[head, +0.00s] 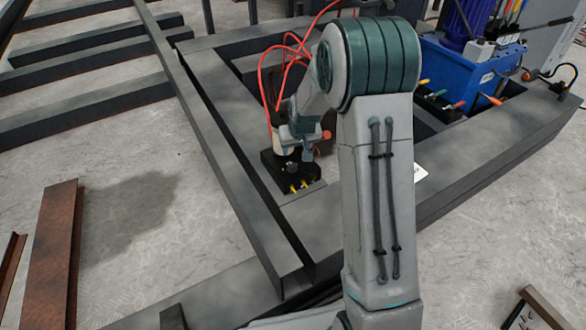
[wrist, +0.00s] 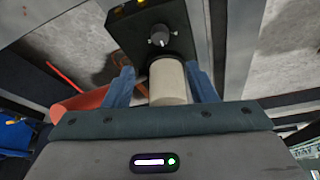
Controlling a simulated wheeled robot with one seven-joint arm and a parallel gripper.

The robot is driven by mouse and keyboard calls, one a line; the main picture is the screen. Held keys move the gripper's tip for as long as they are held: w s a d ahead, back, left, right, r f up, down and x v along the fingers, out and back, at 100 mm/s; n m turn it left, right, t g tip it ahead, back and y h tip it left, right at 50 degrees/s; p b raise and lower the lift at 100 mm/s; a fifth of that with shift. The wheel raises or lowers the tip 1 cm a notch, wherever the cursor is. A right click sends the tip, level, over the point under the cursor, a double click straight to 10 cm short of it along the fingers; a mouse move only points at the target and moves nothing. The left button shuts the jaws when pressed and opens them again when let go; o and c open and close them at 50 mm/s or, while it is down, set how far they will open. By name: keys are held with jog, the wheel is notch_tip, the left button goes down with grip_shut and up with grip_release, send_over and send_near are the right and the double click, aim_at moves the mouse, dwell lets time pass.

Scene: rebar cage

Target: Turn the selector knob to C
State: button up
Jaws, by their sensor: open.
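The selector knob (wrist: 159,38) is a small dark round knob with a pale mark, on a black box (wrist: 125,30) in the wrist view. No letters are readable. The black box (head: 275,163) also shows in the head view, on the dark steel frame. My gripper (wrist: 158,70) is open, its two blue fingers pointing toward the box, short of the knob. A cream cylinder (wrist: 168,82) lies between the fingers in the picture; I cannot tell whether they touch it. In the head view, my arm hides part of the area around the box.
Red cables (head: 262,75) loop up beside my gripper. A red-orange part (wrist: 85,103) lies left of the fingers in the wrist view. A blue machine (head: 460,75) stands at the back right. Dark steel beams (head: 230,150) surround the box. Rusty beams (head: 55,250) lie at left.

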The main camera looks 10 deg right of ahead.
aim_at(292, 165)
jog(key=b+x, duration=0.4)
jog(key=x, duration=0.9)
jog(key=shift+s+b, duration=0.1)
jog(key=shift+b, duration=0.3)
jog(key=c, duration=1)
